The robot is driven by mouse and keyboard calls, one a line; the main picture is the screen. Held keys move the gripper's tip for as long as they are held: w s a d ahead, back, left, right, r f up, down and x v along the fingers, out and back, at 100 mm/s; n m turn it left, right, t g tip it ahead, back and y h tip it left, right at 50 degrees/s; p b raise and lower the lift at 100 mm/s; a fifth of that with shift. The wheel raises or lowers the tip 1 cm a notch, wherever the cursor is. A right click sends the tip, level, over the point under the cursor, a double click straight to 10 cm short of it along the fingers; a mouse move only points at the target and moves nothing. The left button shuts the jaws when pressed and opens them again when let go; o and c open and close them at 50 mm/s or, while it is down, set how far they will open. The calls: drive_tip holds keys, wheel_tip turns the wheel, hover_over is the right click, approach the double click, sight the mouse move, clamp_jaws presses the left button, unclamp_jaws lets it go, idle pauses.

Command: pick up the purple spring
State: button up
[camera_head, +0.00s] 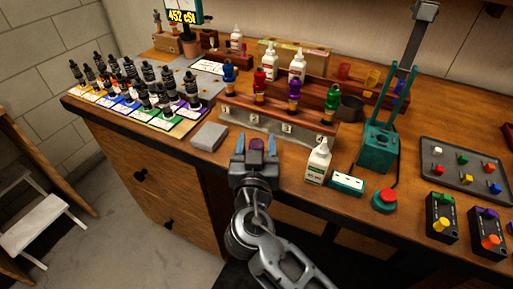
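A purple spring (294,91) on an upright damper stands in the wooden rack (325,124), between a red one (260,86) and a green one (331,102). My gripper (256,143) is at the bench's front edge, in front of and below the rack. Its two fingers are apart and point toward the rack. A small purple piece (257,144) shows between the fingers. I cannot tell what it is or whether it touches them. A gap seems to show on each side of it.
A grey block (208,137) lies left of my gripper. A white bottle (318,162) and a red button (384,200) are to its right. A teal stand (379,146) rises behind them. A tray (465,168) is at right.

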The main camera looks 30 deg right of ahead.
drive_tip(key=c, duration=0.9)
drive_tip(key=shift+r, duration=0.1)
